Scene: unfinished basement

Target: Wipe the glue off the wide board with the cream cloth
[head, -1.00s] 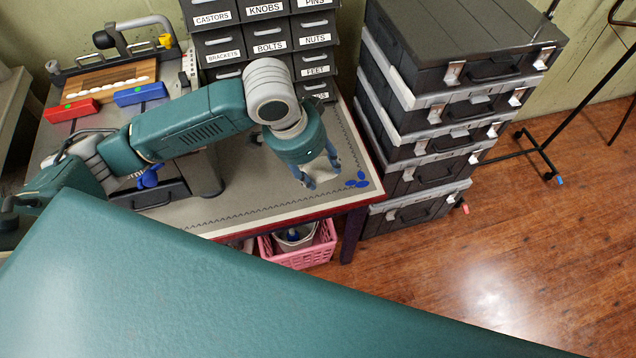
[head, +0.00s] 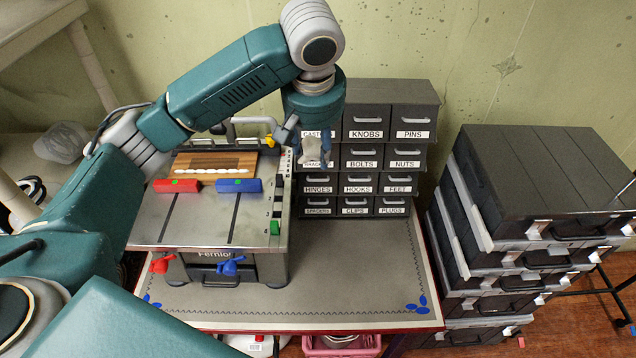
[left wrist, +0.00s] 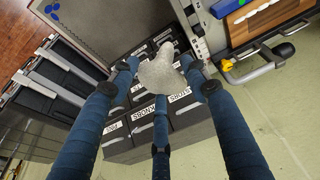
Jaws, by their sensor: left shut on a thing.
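The wide board (head: 211,164) is a wooden striped piece lying on the machine's table, with a row of white glue blobs (head: 212,171) along it. The glue also shows at the top right of the left wrist view (left wrist: 258,12). My left gripper (head: 313,150) is shut on the cream cloth (head: 311,146), held in the air in front of the drawer cabinet, to the right of the board. In the left wrist view the crumpled cloth (left wrist: 160,72) sits between the blue fingers. My right gripper is out of view.
The labelled drawer cabinet (head: 365,160) stands close behind the left gripper. A red block (head: 177,186) and a blue block (head: 239,186) lie at the board's front edge. Stacked black cases (head: 530,220) stand at right. The mat's front (head: 330,292) is clear.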

